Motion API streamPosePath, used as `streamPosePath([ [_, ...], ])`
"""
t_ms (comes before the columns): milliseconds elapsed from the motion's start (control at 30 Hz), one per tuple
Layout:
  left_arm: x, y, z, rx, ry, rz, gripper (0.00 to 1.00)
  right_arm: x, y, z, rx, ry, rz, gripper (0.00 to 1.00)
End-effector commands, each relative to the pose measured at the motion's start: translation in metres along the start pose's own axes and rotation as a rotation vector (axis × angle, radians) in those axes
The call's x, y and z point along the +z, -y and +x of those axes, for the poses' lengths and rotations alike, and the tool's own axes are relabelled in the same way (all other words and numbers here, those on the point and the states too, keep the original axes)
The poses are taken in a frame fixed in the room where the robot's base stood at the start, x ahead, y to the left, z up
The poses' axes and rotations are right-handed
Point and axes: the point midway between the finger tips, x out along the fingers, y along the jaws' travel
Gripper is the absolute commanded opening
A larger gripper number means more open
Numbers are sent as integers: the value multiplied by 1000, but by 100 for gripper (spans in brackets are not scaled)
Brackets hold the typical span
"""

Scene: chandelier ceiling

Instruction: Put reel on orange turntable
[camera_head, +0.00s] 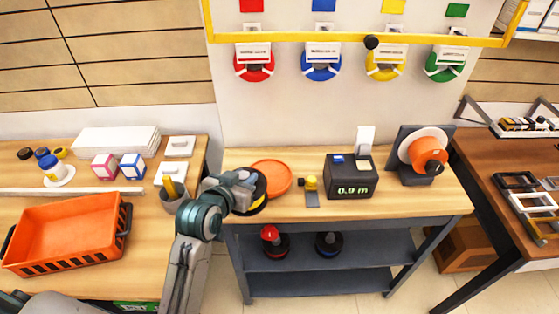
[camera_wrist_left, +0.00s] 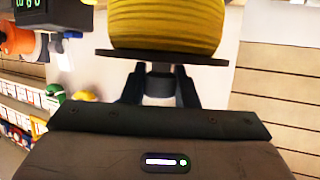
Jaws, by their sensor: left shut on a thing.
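My left gripper (camera_head: 242,188) is shut on a reel with yellow winding and a black flange (camera_head: 258,203). In the left wrist view the gripper fingers (camera_wrist_left: 161,85) meet the reel's underside, and the yellow reel (camera_wrist_left: 165,28) fills the top centre. The orange turntable (camera_head: 275,173) is a flat round disc on the middle workbench. In the head view the reel overlaps the turntable's left front edge. I cannot tell whether they touch. My right gripper is not in view.
An orange spool on a stand (camera_head: 428,153) is farther right. Reels sit on the lower shelf (camera_head: 300,248).

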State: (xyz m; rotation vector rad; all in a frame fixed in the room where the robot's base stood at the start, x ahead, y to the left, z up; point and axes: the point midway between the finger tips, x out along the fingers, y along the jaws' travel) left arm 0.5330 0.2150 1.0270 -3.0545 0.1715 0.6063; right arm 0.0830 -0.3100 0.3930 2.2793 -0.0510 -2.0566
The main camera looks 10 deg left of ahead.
Motion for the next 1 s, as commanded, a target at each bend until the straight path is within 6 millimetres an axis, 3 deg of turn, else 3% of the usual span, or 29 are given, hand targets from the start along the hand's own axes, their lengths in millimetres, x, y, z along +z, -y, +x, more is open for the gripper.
streamPosePath([
  [33,-10,-1,12,1,-4,-3,0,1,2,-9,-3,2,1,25],
  [300,-32,-5,79,1,-3,-2,0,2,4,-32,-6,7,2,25],
  [500,-41,-7,117,1,-2,-2,0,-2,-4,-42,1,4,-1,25],
  [667,-42,-8,128,0,-3,-1,0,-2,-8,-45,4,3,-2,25],
  [1000,-9,-8,141,0,-2,-1,0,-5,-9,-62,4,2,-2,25],
])
